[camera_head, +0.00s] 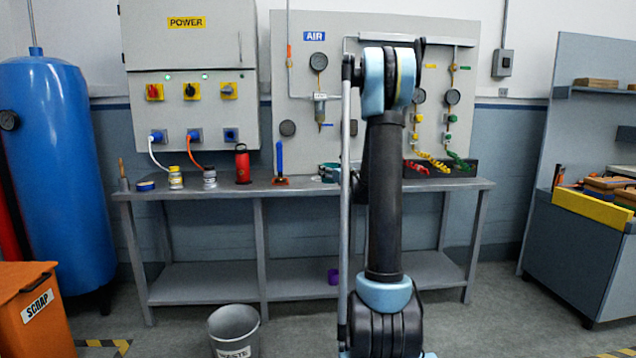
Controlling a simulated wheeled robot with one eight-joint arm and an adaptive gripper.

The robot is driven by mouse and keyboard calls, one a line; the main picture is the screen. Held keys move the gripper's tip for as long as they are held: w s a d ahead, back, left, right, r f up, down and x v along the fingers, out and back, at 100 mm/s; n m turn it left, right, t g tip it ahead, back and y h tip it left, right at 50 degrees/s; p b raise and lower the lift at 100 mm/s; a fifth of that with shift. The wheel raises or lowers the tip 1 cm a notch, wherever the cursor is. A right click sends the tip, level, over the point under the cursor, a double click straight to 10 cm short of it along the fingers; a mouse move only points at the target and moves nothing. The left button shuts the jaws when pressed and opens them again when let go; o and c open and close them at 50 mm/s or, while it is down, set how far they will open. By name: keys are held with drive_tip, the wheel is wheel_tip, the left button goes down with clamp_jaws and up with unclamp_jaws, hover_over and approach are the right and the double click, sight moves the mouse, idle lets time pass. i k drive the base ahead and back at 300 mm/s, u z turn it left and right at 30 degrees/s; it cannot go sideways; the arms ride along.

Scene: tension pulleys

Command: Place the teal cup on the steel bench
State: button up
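The steel bench (300,189) stands along the back wall, with a grey top and a lower shelf. A small teal and dark shape (328,172) shows at the bench top's height, just left of my arm and partly hidden by it. I cannot tell whether it is the teal cup or part of my own wrist. No other teal cup can be made out. My arm rises in front of the bench and folds down behind itself. My gripper cannot be made out behind the arm.
Cans (176,178), a red bottle (242,164), a blue-handled brush (280,165) and a dark bin (440,168) stand on the bench. A purple object (333,275) is on the lower shelf. A waste bucket (234,330) stands in front. A side workbench (575,250) is at right.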

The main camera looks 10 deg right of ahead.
sight(319, 179)
drive_tip(key=i, duration=1.3)
